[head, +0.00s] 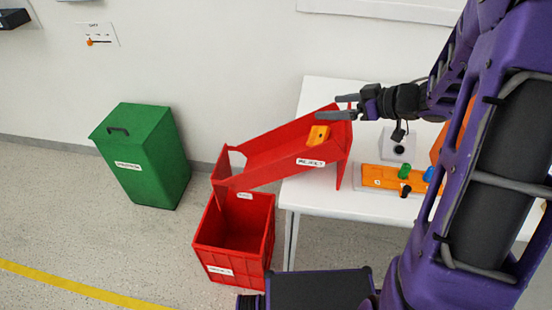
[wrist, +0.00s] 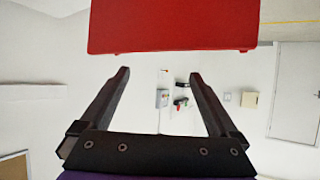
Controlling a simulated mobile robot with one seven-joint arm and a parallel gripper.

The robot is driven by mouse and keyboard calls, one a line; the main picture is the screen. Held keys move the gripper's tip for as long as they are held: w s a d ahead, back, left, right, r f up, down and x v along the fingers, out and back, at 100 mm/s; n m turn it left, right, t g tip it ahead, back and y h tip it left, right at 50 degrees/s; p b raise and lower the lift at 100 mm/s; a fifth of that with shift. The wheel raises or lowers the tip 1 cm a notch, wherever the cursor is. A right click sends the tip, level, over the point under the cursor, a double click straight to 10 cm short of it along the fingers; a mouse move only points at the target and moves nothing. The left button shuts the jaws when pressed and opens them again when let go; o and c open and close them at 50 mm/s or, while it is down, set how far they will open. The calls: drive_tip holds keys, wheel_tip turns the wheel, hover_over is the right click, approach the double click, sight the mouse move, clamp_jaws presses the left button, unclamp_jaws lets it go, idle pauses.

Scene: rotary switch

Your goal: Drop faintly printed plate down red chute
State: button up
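The red chute (head: 275,155) slopes down to the left from the white table, with a label on its side. An orange-yellow plate (head: 319,136) lies in the upper part of the chute; a small dark mark shows on it, but its print is too small to read. My gripper (head: 337,107) is at the chute's upper end, above and right of the plate. Its fingers (wrist: 160,75) are spread with nothing between them. A red surface, likely the chute (wrist: 172,25), fills the top of the wrist view. The plate is not visible there.
A red crate (head: 262,255) stands on the floor below the chute's lower end. A green lidded bin (head: 145,160) stands left.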

drive_tip(key=p+v, duration=0.3)
drive_tip(key=v, duration=1.4)
drive_tip(key=shift+s+d, duration=0.15)
drive_tip(key=shift+d, duration=0.05)
